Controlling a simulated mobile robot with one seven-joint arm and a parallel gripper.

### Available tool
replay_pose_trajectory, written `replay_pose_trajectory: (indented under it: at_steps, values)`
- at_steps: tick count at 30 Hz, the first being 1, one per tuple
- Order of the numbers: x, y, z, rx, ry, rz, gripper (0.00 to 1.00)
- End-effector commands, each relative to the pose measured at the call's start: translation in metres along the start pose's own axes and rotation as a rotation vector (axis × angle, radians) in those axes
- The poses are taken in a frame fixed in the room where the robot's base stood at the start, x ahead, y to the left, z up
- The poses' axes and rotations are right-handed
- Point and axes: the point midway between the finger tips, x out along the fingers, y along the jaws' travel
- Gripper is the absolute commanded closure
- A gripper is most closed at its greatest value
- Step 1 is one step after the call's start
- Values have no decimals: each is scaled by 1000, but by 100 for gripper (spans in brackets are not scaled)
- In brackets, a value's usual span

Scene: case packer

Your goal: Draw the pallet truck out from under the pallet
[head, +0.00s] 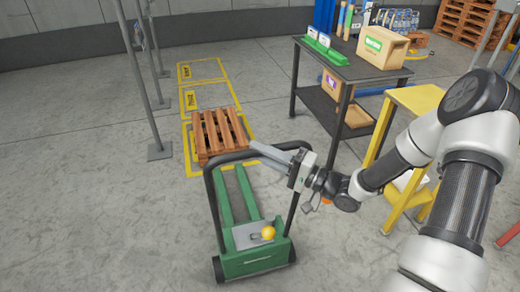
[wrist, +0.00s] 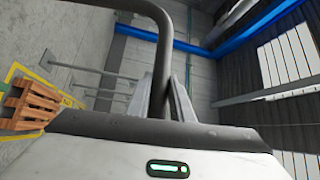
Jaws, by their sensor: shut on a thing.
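The pallet truck (head: 255,265) is green with two forks pointing away from me and a black looped handle (head: 212,200) standing over it. The wooden pallet (head: 218,130) lies on the floor beyond the handle. The handle's top bar hides where the fork tips meet the pallet's near edge, so I cannot tell whether any fork is under it. In the wrist view the dark handle tube (wrist: 150,10) passes between my gripper's fingers (wrist: 167,80), and the pallet (wrist: 30,105) shows at the left.
Yellow-marked floor bays (head: 205,96) run beyond the pallet. A grey post with a base plate (head: 160,150) stands left of it. A dark table (head: 350,70) with boxes and a yellow stand (head: 415,100) are at the right. The floor left of the truck is clear.

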Motion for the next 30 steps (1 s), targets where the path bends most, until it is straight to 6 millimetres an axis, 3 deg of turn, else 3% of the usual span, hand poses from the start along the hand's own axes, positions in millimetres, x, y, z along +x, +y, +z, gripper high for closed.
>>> replay_pose_trajectory:
  at_steps: [2, 3, 6, 14, 19, 30]
  values:
    - [1, -3, -1, -4, -1, -7, 100]
    - [2, -3, -1, -4, -1, -7, 75]
    - [1, -2, -1, -3, -1, -5, 62]
    - [0, -1, 0, -2, -1, -3, 62]
    - [-13, -1, -1, -1, 2, 0, 62]
    - [-99, -1, -2, -2, 4, -1, 62]
